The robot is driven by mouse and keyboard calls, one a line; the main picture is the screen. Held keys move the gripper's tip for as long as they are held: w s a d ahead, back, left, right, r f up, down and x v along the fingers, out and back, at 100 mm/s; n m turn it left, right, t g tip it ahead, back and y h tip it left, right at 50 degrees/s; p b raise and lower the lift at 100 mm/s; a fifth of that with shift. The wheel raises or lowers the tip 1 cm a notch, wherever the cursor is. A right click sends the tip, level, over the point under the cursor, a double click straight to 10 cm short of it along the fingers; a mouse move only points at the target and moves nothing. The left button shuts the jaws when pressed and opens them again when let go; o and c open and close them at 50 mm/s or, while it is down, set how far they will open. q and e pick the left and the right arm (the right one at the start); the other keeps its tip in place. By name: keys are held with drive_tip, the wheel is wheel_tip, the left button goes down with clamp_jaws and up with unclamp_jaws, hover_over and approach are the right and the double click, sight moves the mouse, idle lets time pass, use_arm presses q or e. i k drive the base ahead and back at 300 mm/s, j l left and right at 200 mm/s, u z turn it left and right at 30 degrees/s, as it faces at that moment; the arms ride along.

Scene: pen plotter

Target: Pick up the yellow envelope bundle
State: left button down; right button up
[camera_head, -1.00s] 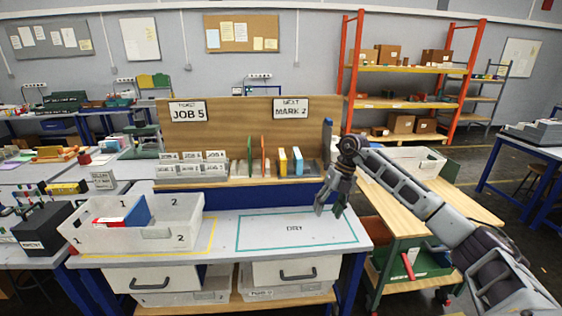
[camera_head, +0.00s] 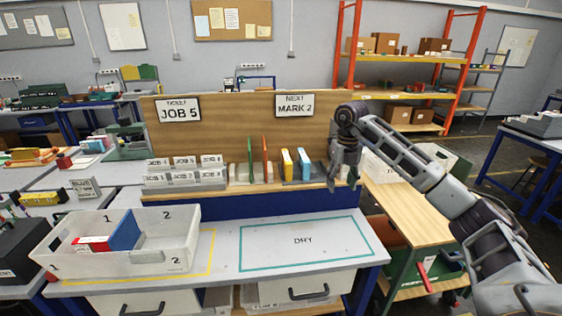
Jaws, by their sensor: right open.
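The yellow envelope bundle (camera_head: 287,165) stands upright on the wooden ledge at the back of the workbench, left of a blue bundle (camera_head: 304,164). My right gripper (camera_head: 343,184) is open and empty. It hangs fingers down at the right end of the ledge, to the right of the yellow bundle and apart from it in the picture. My left gripper is out of view.
A green divider (camera_head: 250,160) and an orange one (camera_head: 266,158) stand left of the yellow bundle. A white bin (camera_head: 165,258) marked 1 and 2 sits front left. The DRY area (camera_head: 265,255) is clear. A signboard (camera_head: 235,125) rises behind the ledge.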

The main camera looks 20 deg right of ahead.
sight(286, 163)
drive_tip(key=i, duration=1.35)
